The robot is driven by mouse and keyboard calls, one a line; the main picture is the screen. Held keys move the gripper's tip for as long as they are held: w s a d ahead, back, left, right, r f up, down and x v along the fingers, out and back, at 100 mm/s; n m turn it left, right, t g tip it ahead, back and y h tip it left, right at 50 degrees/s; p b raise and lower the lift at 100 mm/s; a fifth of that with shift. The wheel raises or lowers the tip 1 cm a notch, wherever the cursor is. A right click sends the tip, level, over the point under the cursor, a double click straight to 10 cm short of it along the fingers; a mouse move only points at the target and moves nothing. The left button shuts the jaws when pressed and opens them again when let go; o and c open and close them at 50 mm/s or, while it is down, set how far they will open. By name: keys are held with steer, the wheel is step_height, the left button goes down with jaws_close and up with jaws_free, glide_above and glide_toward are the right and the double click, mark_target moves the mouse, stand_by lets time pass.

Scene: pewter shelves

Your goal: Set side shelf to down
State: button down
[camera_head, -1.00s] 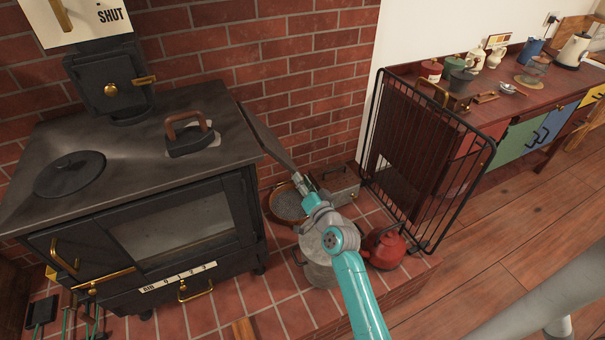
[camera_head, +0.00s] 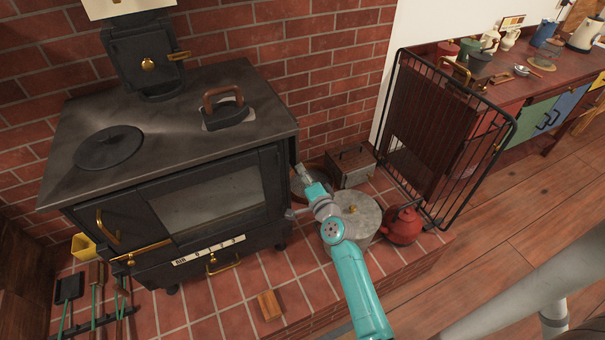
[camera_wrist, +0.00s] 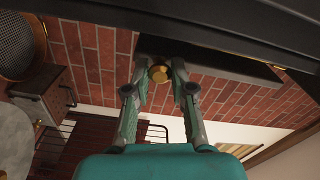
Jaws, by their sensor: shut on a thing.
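The black stove (camera_head: 180,130) stands against the brick wall. Its side shelf (camera_wrist: 215,63) shows as a dark panel beside the stove edge in the wrist view. In the head view no panel sticks out from the stove's right side; the shelf seems to hang down there, mostly hidden behind the stove corner. My gripper (camera_head: 303,172) is low at that right side. In the wrist view my gripper (camera_wrist: 158,75) is shut on a round brass knob (camera_wrist: 158,73) by the shelf.
A grey lidded pot (camera_head: 358,213), a red kettle (camera_head: 403,226) and a metal box (camera_head: 351,167) stand on the tiled hearth near my arm. A black wire guard (camera_head: 440,140) stands to the right. An iron (camera_head: 227,112) rests on the stove top. Open wooden floor lies at right.

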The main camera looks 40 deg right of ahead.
steer(key=shift+a+f, duration=0.3)
steer(key=shift+a, duration=0.15)
steer(key=c, duration=1)
jaws_free()
steer(key=shift+w+r, duration=0.1)
steer(key=shift+r, duration=0.1)
steer(key=v, duration=1.2)
steer(key=shift+d, duration=0.1)
